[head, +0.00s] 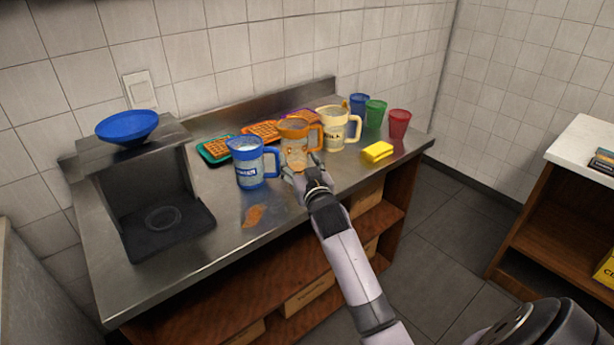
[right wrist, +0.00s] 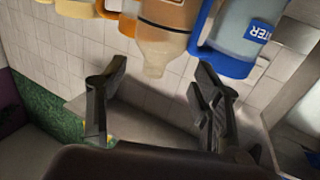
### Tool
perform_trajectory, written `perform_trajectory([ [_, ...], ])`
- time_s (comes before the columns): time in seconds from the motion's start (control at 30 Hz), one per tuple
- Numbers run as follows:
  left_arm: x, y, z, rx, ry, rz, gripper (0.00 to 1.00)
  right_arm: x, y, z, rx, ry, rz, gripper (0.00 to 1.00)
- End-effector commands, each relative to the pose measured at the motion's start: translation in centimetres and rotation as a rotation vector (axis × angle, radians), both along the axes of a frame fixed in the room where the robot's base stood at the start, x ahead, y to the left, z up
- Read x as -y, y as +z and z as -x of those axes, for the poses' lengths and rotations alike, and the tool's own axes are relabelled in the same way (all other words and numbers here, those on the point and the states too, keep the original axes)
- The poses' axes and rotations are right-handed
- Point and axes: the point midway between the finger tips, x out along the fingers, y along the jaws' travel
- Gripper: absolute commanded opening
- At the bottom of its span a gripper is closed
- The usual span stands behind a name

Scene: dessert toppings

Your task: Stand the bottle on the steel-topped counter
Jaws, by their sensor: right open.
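A brown bottle-like shape with a pale narrow tip (right wrist: 158,55) shows at the top of the right wrist view, close to the orange mug (head: 294,146). I cannot tell whether it is inside or in front of that mug. The steel-topped counter (head: 205,240) stands along the tiled wall. My right gripper (head: 303,172) is at the near side of the orange mug, low over the counter. Its two fingers are spread in the right wrist view (right wrist: 158,90), with nothing between them. My left gripper is out of view.
A blue mug (head: 248,168) and a cream mug (head: 338,132) flank the orange one. A black dispenser-like box (head: 150,195) fills the left. The counter's front middle is mostly bare.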

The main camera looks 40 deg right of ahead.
Motion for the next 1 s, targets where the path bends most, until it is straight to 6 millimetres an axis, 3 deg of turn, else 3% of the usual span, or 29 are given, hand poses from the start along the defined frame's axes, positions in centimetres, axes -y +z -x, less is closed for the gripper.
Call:
perform_trajectory([
  [0.2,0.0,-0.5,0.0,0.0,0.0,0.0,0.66,-1.3,-0.1,4.3,0.0,-0.001,-0.002,0.59],
  [0.4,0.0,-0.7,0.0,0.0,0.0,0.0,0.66,-2.0,-0.1,6.5,-0.001,-0.001,0.0,0.59],
  [0.83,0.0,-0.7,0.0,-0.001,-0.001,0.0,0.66,-2.2,-0.1,7.0,-0.004,0.0,0.0,0.59],
  [0.93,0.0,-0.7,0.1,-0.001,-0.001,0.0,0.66,-2.9,-1.5,7.7,-0.054,0.01,-0.004,0.59],
  [1.0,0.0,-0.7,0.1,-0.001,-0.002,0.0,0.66,-4.1,-3.8,8.9,-0.141,0.026,-0.013,0.59],
])
